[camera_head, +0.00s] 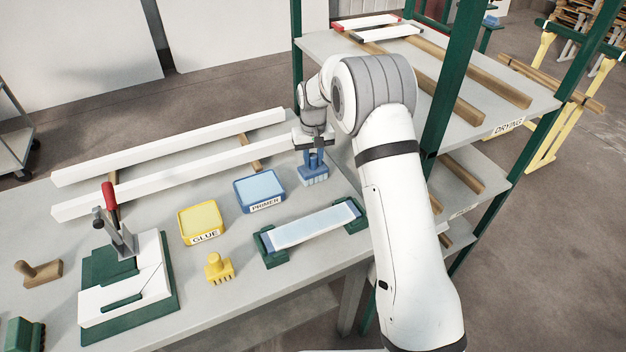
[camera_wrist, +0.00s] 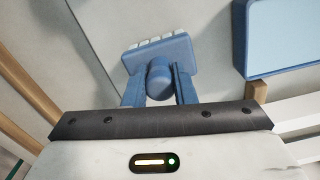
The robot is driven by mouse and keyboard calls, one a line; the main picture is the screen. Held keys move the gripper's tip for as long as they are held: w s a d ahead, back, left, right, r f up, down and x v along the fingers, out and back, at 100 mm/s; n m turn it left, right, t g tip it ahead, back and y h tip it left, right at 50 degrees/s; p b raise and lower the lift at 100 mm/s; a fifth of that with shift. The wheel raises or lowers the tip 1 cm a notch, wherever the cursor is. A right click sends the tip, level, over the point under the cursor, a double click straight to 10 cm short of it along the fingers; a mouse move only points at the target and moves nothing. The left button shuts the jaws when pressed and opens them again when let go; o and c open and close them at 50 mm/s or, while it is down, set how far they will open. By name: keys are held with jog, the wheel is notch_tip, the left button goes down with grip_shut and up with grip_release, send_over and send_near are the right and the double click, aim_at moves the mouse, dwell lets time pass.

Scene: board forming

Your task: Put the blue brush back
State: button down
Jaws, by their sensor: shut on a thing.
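The blue brush (camera_head: 314,173) is at the right end of the grey table, to the right of the blue PRIMER tray (camera_head: 260,190). My gripper (camera_head: 314,143) is above it with its fingers shut on the brush's handle. In the wrist view the blue brush (camera_wrist: 160,62) points away from my gripper (camera_wrist: 160,88), its round handle knob between the two blue fingers. The bristles are toward the table; I cannot tell whether they touch it. Part of the PRIMER tray shows in the wrist view (camera_wrist: 285,40).
A yellow GLUE tray (camera_head: 201,222) and yellow brush (camera_head: 218,268) stand to the left. A pale blue board (camera_head: 315,225) lies in green holders in front. Long white bars (camera_head: 170,175) lie behind. A green-posted DRYING rack (camera_head: 440,125) stands close on the right.

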jog(key=shift+f, duration=0.3)
jog(key=c, duration=0.8)
grip_release()
jog(key=shift+r, duration=0.1)
notch_tip(320, 180, up, 8)
jog(key=shift+f+b, duration=0.15)
jog(key=shift+b, duration=0.85)
